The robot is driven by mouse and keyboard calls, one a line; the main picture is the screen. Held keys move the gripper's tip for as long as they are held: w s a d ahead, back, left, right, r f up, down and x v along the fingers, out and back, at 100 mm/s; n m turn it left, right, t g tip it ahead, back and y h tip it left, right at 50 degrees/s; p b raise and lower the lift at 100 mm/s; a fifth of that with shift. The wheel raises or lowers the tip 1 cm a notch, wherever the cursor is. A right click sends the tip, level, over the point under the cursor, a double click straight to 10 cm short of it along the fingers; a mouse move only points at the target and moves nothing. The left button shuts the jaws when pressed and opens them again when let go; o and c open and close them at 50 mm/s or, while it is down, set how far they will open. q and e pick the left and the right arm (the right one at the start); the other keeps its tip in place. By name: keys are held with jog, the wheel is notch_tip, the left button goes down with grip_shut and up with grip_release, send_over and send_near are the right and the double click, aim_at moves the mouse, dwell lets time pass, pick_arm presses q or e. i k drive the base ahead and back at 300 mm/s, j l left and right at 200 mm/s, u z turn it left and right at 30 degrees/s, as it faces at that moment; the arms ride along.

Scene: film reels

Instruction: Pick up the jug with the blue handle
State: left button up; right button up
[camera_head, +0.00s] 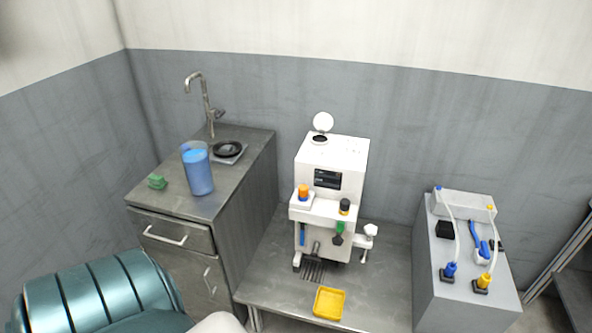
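A tall blue jug (198,173) stands upright on the metal sink counter (180,204) at the left. Its front looks blue all over, and I cannot make out the handle clearly. Neither of my grippers shows in the head view, and nothing touches the jug.
A black round drain or dish (228,149) and a tap (207,104) are behind the jug; a small green item (157,182) lies left of it. A white machine (331,170) and yellow tray (329,304) stand on a low metal table (378,292). A grey cabinet (462,290) is right.

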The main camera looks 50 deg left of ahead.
aim_at(194, 157)
jog(key=u, duration=1.2)
